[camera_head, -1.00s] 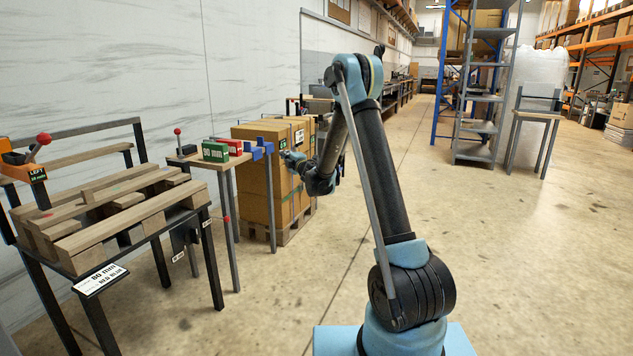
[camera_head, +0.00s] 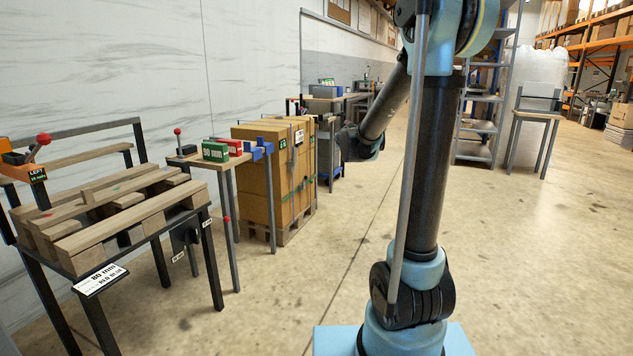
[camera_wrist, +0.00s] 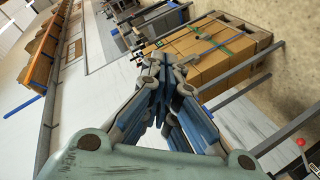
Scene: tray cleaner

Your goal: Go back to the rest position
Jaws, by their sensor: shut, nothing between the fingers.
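My gripper (camera_wrist: 158,72) shows in the wrist view with its blue-grey fingers together and nothing between them. It is in the air, apart from the cardboard boxes that show beyond it. In the head view my arm stands upright at the right of centre, with its forearm slanting down to the left. The wrist end hangs over the floor, right of the boxes. The gripper's fingers are hidden in the head view.
A small table (camera_head: 186,160) holds a green block (camera_head: 215,151) and a red block (camera_head: 234,146). Stacked cardboard boxes (camera_head: 262,187) stand on a pallet.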

